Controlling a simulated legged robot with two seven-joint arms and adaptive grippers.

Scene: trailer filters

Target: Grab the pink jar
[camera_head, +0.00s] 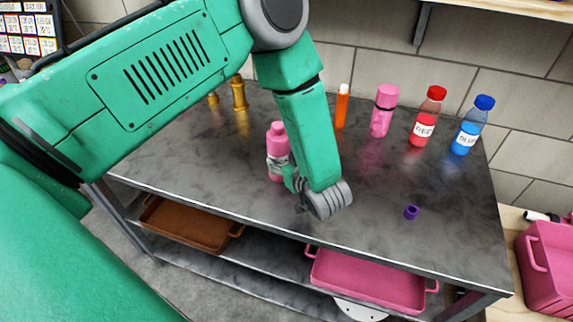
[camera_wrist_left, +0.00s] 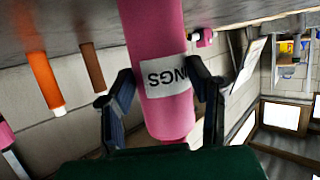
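A pink jar (camera_head: 278,142) with a white label stands upright on the dark tabletop, left of my left forearm in the head view. My left gripper (camera_head: 287,172) is at its lower part, partly hidden by my own arm. In the left wrist view, which is upside down, the pink jar (camera_wrist_left: 160,105) lies between the two fingers of my left gripper (camera_wrist_left: 163,83), one on each side, and both appear to touch it near the label. A second pink container (camera_head: 384,110) with a dark band stands farther back. My right gripper is not in view.
An orange bottle (camera_head: 342,106), a red bottle (camera_head: 427,117) and a blue bottle (camera_head: 472,125) stand along the back. A small purple cap (camera_head: 411,212) lies at the front right. Brass-coloured items (camera_head: 239,93) stand back left. Trays (camera_head: 369,280) sit on the lower shelf.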

